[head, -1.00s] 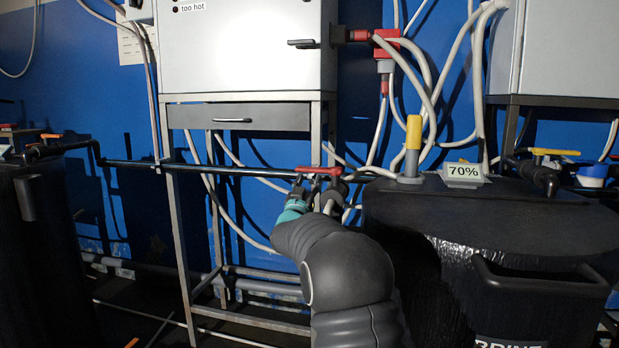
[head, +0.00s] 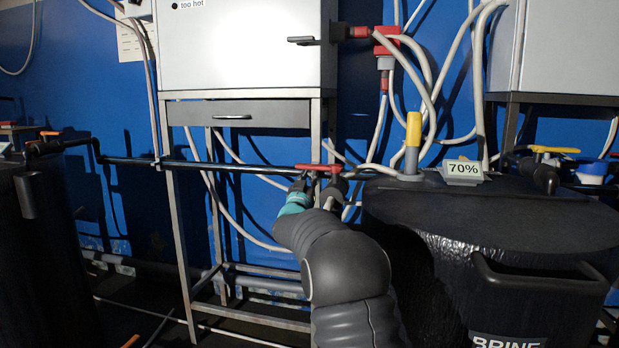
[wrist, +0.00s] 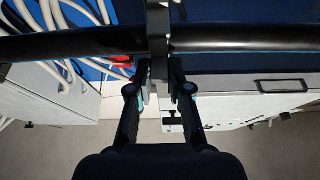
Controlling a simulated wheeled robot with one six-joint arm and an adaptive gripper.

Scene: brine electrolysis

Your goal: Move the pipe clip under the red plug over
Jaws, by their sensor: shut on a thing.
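A dark pipe (head: 235,166) runs level in front of the cabinet stand, and it also crosses the wrist view (wrist: 235,41). In the wrist view a grey pipe clip (wrist: 158,22) sits around the pipe. My gripper (wrist: 159,88) is shut on the lower part of this clip, with one finger on each side. In the head view my gripper (head: 316,182) is at the pipe's right part, beside a red lever (head: 318,168); the clip is hard to make out there. The red plug (head: 386,42) is above and right of my gripper, on the blue wall.
A black brine tank (head: 490,220) with a 70% sign (head: 463,169) stands close on the right. Another dark tank (head: 45,240) is on the left. Pale hoses (head: 430,75) hang behind. The pipe passes in front of the stand's metal legs (head: 180,240).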

